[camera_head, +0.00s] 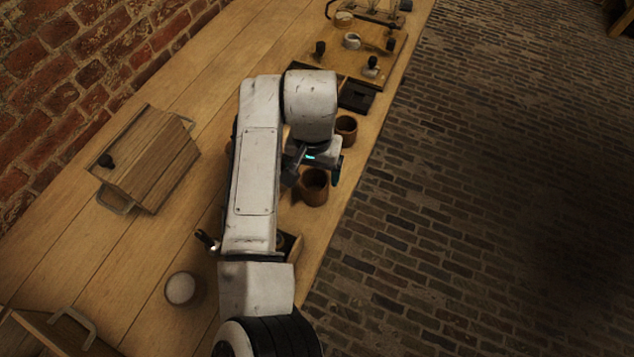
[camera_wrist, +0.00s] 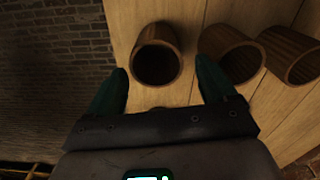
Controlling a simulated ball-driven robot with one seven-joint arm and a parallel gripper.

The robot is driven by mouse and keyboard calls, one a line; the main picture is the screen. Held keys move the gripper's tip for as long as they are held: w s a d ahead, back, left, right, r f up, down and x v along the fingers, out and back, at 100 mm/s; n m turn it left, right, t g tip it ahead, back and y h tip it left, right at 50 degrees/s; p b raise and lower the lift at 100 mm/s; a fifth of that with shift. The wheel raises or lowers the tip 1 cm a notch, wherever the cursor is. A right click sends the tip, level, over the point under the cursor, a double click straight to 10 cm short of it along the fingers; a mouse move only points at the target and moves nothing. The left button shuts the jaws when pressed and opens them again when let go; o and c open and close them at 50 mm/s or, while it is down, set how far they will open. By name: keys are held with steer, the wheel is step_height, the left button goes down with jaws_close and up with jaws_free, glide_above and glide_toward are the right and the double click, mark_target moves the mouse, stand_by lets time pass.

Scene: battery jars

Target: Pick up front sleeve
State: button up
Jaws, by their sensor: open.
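Several brown wooden sleeves stand on the bench. In the head view one sleeve (camera_head: 314,193) is just below my gripper (camera_head: 315,168) and another sleeve (camera_head: 346,131) is farther up, near the bench's right edge. In the wrist view the leftmost sleeve (camera_wrist: 157,77) lies ahead of my gripper (camera_wrist: 162,76), between the two spread teal fingers, with its dark hollow showing. A second sleeve (camera_wrist: 236,43) is behind the right fingertip, and a third sleeve (camera_wrist: 292,47) is beside it at the right. My gripper is open and holds nothing. I cannot tell whether the fingers touch a sleeve.
The wooden bench (camera_head: 95,240) runs along a brick wall; its right edge drops to a brick floor (camera_head: 450,210). A dark block (camera_head: 356,96) and a board with jars (camera_head: 330,56) are beyond. A wooden box (camera_head: 148,165) is left, a pale-topped jar (camera_head: 180,289) lower left.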

steer(key=shift+s+d+f+p, duration=0.15)
steer(key=shift+f+p, duration=0.1)
steer(key=shift+f, duration=1.45)
steer(key=shift+s+a+f+p, duration=0.1)
steer(key=shift+f+p, duration=0.15)
steer(key=shift+f, duration=1.4)
steer(key=shift+d, duration=0.1)
steer(key=shift+c, duration=0.4)
steer(key=c, duration=0.7)
steer(key=shift+r, duration=0.1)
